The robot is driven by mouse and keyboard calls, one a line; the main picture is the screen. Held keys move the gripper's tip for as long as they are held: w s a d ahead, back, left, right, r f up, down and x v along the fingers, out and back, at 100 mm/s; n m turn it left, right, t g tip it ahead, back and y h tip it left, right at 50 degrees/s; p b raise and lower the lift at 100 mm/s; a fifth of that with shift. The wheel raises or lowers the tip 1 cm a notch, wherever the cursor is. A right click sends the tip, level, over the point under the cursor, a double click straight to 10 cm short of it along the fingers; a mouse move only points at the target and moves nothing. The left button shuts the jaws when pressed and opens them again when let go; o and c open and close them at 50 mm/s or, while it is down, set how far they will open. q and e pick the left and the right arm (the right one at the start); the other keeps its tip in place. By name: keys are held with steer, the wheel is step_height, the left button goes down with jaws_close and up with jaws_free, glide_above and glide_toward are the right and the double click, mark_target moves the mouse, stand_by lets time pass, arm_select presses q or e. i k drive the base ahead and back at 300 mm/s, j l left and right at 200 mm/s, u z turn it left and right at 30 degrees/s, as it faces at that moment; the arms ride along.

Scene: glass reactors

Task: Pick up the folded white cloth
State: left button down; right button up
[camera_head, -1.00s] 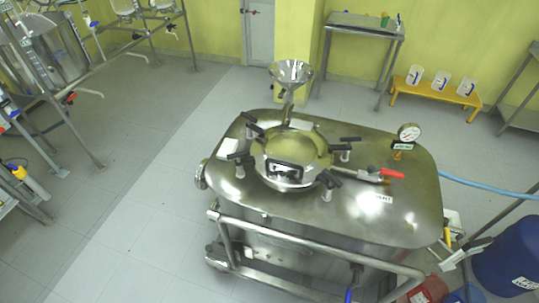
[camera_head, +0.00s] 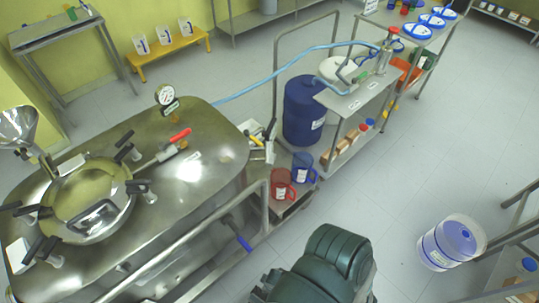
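I cannot make out a folded white cloth for certain. A small flat white piece (camera_head: 18,256) lies on the near left of the steel vessel's top, beside the round lid. Another pale flat piece (camera_head: 70,165) lies behind the lid. They are too small to tell whether either is cloth. Neither of my grippers shows in the view.
The steel vessel (camera_head: 205,160) with its round lid (camera_head: 88,200) fills the left. Red (camera_head: 281,183) and blue (camera_head: 304,167) jugs stand low beside the vessel. Open floor (camera_head: 400,185) lies to the right.

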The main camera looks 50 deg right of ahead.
mark_target(17, 252)
steer(key=z, duration=0.8)
steer(key=u, duration=2.35)
steer(key=i+j+u, duration=0.25)
steer(key=i, duration=0.45)
steer(key=i+u, duration=0.3)
steer(key=i, duration=0.4)
steer(key=i+z, duration=0.25)
steer(key=i, duration=0.3)
steer(key=i+j+z, duration=0.2)
steer(key=i, duration=0.3)
steer(key=i+j+z, duration=0.25)
steer(key=i, duration=0.3)
steer(key=z, duration=2.4)
